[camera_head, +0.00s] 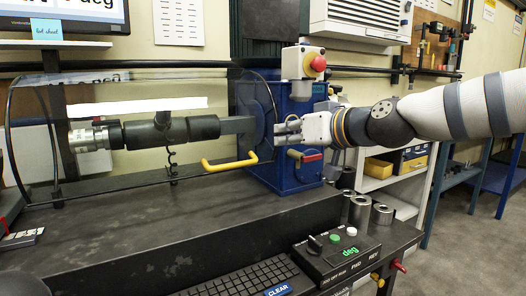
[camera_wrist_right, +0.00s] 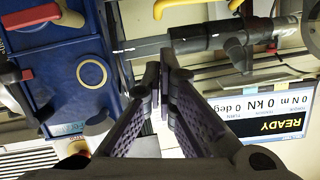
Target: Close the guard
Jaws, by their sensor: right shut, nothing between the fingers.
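The guard (camera_head: 110,178) is a clear curved cover with dark edges in the head view. It spans the front of the shaft, its lower edge low over the dark bench; I cannot tell whether it touches. Its yellow handle (camera_head: 230,163) sits on the lower front edge towards the right; a yellow bar also shows at the top of the wrist view (camera_wrist_right: 158,8). My right gripper (camera_head: 282,130) is in front of the blue housing, above and right of the handle and apart from it. Its fingers (camera_wrist_right: 163,72) are together and empty. My left gripper is not in view.
A dark shaft assembly (camera_head: 170,131) lies behind the guard. The blue housing (camera_head: 268,177) carries a red stop button (camera_head: 319,63) and a red lever (camera_head: 312,158). Metal cylinders (camera_head: 360,212), a control box (camera_head: 345,257) and a keyboard (camera_head: 245,283) stand at the front right.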

